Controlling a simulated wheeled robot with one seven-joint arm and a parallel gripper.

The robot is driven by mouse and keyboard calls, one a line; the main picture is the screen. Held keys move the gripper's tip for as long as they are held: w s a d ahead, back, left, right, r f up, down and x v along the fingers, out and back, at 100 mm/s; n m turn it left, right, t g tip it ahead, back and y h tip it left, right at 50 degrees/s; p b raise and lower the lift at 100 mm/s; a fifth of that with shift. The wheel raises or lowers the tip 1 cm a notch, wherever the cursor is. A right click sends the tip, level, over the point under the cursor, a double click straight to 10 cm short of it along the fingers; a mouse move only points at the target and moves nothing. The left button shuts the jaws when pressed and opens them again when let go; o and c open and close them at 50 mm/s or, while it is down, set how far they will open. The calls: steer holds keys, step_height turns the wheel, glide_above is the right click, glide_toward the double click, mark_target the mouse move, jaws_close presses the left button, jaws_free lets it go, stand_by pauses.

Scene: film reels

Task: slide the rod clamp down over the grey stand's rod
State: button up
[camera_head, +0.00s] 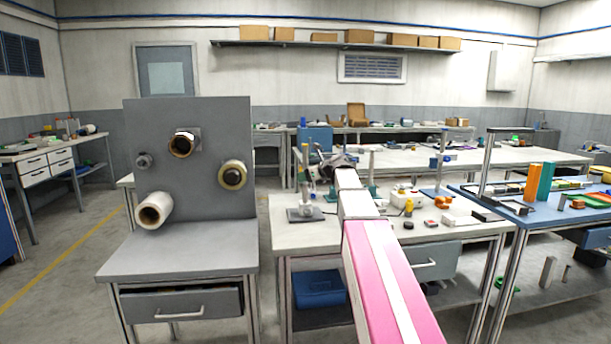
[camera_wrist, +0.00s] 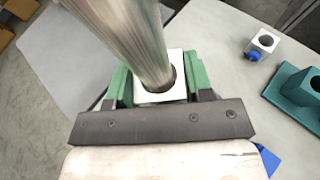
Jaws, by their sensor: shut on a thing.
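The grey stand (camera_head: 304,214) stands on the near left part of the white worktable, its rod upright. My gripper (camera_head: 322,172) is beside the upper rod in the head view, small and partly hidden by my arm. In the wrist view, my gripper (camera_wrist: 158,88) has its green fingers shut on the white rod clamp (camera_wrist: 150,97), a square block with a round hole. The metal rod (camera_wrist: 130,35) runs from the top edge of the picture into that hole, so the clamp appears to be around the rod. The rod's foot is hidden below the clamp.
A teal stand (camera_wrist: 297,90) and a loose white block with a blue knob (camera_wrist: 262,45) are to the right in the wrist view. A blue stand (camera_head: 438,192) stands farther right on the worktable (camera_head: 330,236). A grey panel with reels (camera_head: 215,120) rises at left.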

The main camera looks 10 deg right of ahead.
mark_target(306, 195)
steer(key=shift+f, duration=1.95)
steer(key=shift+f, duration=2.3)
steer(key=o, duration=1.1)
steer(key=shift+f, duration=0.1)
steer(key=shift+s+d, duration=0.1)
steer(key=v, duration=1)
steer(key=shift+s+d, duration=0.15)
